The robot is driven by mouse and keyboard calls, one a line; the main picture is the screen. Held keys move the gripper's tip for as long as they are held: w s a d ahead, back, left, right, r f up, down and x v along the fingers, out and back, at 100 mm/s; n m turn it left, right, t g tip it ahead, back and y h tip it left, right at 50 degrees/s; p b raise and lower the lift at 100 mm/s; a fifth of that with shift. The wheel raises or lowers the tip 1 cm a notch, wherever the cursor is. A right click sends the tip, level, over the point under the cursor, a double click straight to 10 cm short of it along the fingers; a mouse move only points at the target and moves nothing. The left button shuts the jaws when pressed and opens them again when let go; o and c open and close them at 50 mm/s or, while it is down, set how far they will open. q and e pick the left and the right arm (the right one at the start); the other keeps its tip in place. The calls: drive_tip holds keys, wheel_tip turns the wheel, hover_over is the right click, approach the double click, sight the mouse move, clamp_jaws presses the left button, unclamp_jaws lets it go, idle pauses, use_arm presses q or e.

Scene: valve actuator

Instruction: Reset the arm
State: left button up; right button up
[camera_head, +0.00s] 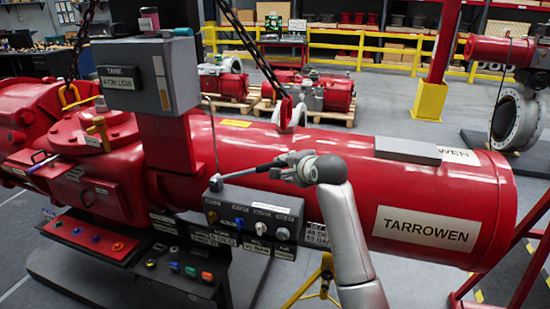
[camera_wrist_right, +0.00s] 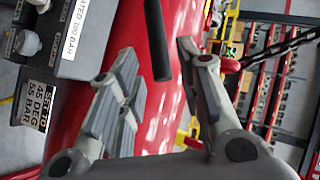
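A lever with a grey pivot block (camera_head: 216,184) and a dark handle (camera_head: 252,170) stands on top of the grey control box (camera_head: 232,192), reaching toward the right. In the right wrist view the dark rod (camera_wrist_right: 157,30) comes down from the top, its end between my fingertips. My right gripper (camera_head: 280,168) is at the free end of the handle, its fingers pointing left. In the right wrist view the gripper (camera_wrist_right: 158,62) is open, with visible gaps on both sides of the rod. My left gripper is not in view.
The big red actuator cylinder (camera_head: 455,190) lies behind my right arm. A grey tank box (camera_head: 150,75) stands to the left. A chain hook (camera_head: 285,108) hangs at the cylinder's top. Lower panels with coloured buttons (camera_head: 95,238) sit at the left front. A yellow tripod (camera_head: 322,280) stands below.

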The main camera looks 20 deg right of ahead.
drive_tip(key=s+a+f+n+g, duration=0.1)
drive_tip(key=s+f+n+g, duration=0.45)
drive_tip(key=s+f, duration=1.25)
drive_tip(key=s+a+f+n+g+h, duration=0.15)
drive_tip(key=s+f+n, duration=0.35)
drive_tip(key=s, duration=1)
drive_tip(key=s+f+n+g, duration=0.25)
drive_tip(key=s+n, duration=0.45)
drive_tip(key=s, duration=0.7)
wheel_tip(320, 180, down, 31)
drive_tip(key=s+b, duration=0.2)
drive_tip(key=b, duration=0.3)
drive_tip(key=s+d+f+g+b, duration=0.1)
drive_tip(key=s+f+b, duration=0.1)
drive_tip(key=s+f, duration=0.6)
drive_tip(key=s+d+f+g+b, duration=0.1)
drive_tip(key=s+f+b, duration=0.1)
drive_tip(key=s+f, duration=0.6)
wheel_tip(320, 180, down, 4)
drive_tip(key=shift+d+f, duration=0.15)
drive_tip(key=shift+d, duration=0.2)
